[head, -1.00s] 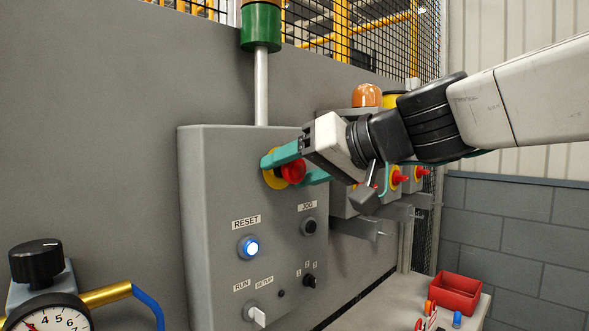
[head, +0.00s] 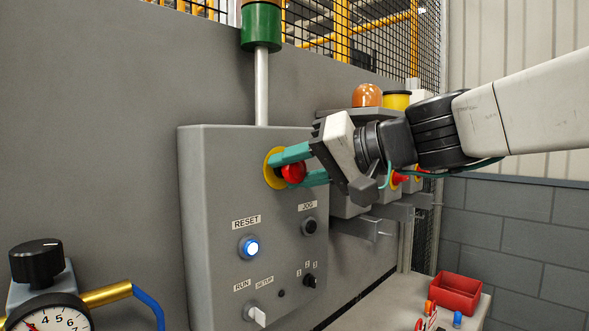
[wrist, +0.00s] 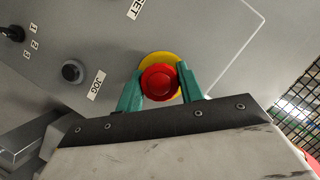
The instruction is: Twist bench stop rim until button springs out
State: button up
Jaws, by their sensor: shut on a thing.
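The bench stop is a red mushroom button (head: 293,173) on a yellow disc (head: 270,177), high on the front of the grey control box (head: 222,200). The wrist view shows the red button (wrist: 159,83) from the front, with the yellow disc (wrist: 172,59) behind it. My gripper (head: 300,165) is shut on the button's rim, one teal finger on each side. In the wrist view my gripper (wrist: 158,84) has its fingers left and right of the red cap. The fingers hide parts of the rim. I cannot tell whether the button is in or out.
A lit RESET button (head: 251,247), a black JOG button (head: 310,227) and a RUN/SETUP switch (head: 257,316) are below. More red buttons (head: 400,178) stand to the right, partly behind my arm. A red bin (head: 458,293) and a gauge (head: 48,314) are lower down.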

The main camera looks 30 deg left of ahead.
jog(key=shift+m+g+y, duration=0.6)
jog(key=shift+m, duration=0.8)
jog(key=o, duration=1)
jog(key=shift+w+d+r, duration=0.1)
jog(key=shift+d+r, duration=0.1)
jog(key=shift+d, duration=1.1)
jog(key=shift+w+d+r, duration=0.15)
jog(key=shift+d+r, duration=0.05)
jog(key=shift+d, duration=1.05)
jog(key=shift+w+d+r, duration=0.1)
jog(key=shift+d+r, duration=0.1)
jog(key=shift+d, duration=1.1)
